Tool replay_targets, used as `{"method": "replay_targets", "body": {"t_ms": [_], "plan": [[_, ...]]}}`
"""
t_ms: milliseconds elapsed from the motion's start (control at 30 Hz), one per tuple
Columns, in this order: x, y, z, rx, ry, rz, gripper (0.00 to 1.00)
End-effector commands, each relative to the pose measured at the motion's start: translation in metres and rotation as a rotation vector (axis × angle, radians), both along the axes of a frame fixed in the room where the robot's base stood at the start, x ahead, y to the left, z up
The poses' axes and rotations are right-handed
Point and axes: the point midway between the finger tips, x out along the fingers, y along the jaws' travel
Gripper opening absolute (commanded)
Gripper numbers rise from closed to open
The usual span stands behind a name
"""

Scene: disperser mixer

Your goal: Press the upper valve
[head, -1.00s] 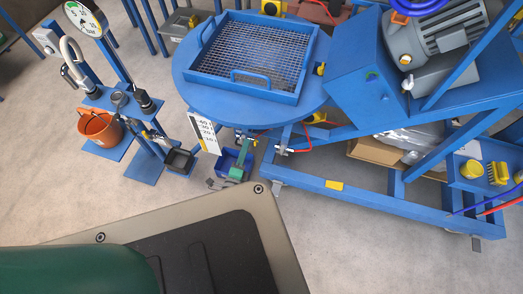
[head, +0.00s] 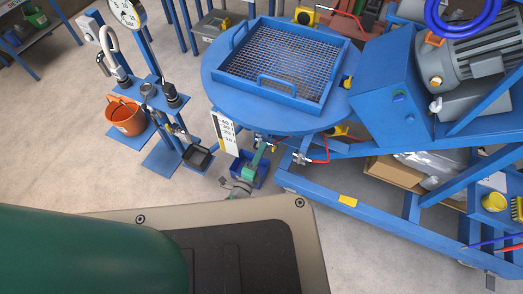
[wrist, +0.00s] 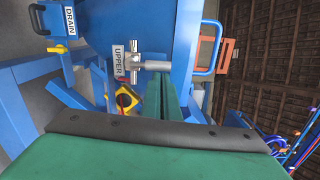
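The upper valve (wrist: 134,60) is a silver T-shaped metal fitting beside a white label reading UPPER, on the blue machine, in the middle of the wrist view. The fingertips appear just below and right of the valve's silver stem in the wrist view. I cannot tell whether they touch it. In the head view my green arm covers the lower left.
A DRAIN label (wrist: 70,19) with a yellow handle is at the upper left. A yellow box (wrist: 127,98) sits just below the valve. The round blue table (head: 230,90) carries a mesh tray.

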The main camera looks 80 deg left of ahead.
Motion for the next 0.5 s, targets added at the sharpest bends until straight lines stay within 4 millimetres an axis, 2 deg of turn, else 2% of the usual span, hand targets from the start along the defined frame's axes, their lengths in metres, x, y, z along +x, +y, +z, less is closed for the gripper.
{"method": "replay_targets", "body": {"t_ms": [33,233,500], "plan": [[-0.004,0.002,0.001,0.0,0.001,0.008,0.0],[0.0,-0.004,0.001,0.0,0.001,0.007,0.0],[0.024,-0.029,0.001,0.0,0.0,-0.01,0.0]]}}
